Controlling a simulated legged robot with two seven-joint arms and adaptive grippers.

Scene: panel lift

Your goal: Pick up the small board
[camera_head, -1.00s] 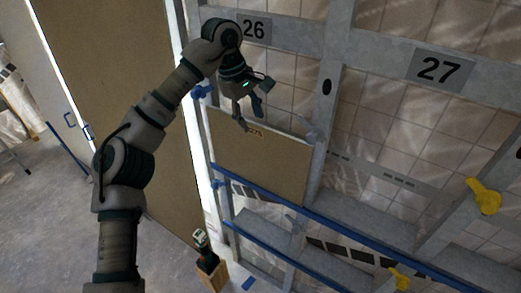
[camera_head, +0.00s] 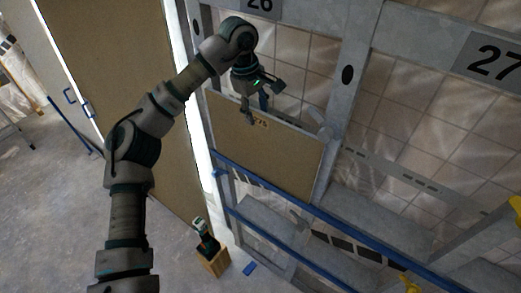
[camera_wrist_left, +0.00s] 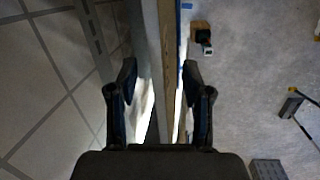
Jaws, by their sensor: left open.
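The small board (camera_head: 262,150) is a brown rectangular panel standing in the grey rack, with its lower edge at a blue rail. My left gripper (camera_head: 258,112) is open at the board's top edge, close to the label there. In the left wrist view, the board (camera_wrist_left: 169,60) shows edge-on as a narrow tan strip. It runs between the two separated dark fingers of my left gripper (camera_wrist_left: 158,88), nearer the right finger. I cannot tell whether a finger touches it. My right gripper is not in view.
The grey rack (camera_head: 357,75) carries number plates and a blue rail (camera_head: 330,236). A large brown panel (camera_head: 125,90) stands at the left. A drill (camera_head: 205,237) sits on a wooden block (camera_head: 213,262) on the floor. Yellow clamps (camera_head: 410,284) are at the right.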

